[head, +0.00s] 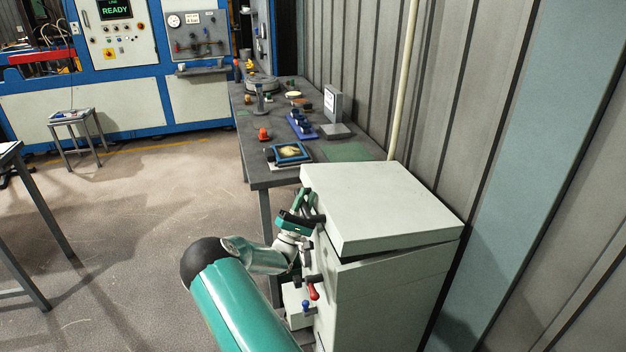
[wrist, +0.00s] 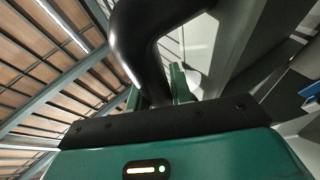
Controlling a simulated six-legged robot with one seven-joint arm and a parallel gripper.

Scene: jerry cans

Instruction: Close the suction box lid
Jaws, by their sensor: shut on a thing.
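The suction box (head: 390,305) is a pale grey-white cabinet at the lower right of the head view. My gripper (head: 306,213) is at the lid's left edge, shut on a curved black handle. The wrist view shows this black lid handle (wrist: 150,35) running between the green fingers of my gripper (wrist: 162,90). The fingertips are partly hidden behind the handle.
Red and blue knobs (head: 313,291) stick out on the box's left side, below my gripper. A grey workbench (head: 265,175) with small items stands behind the box. A corrugated wall (head: 480,100) and a thin pipe are close on the right.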

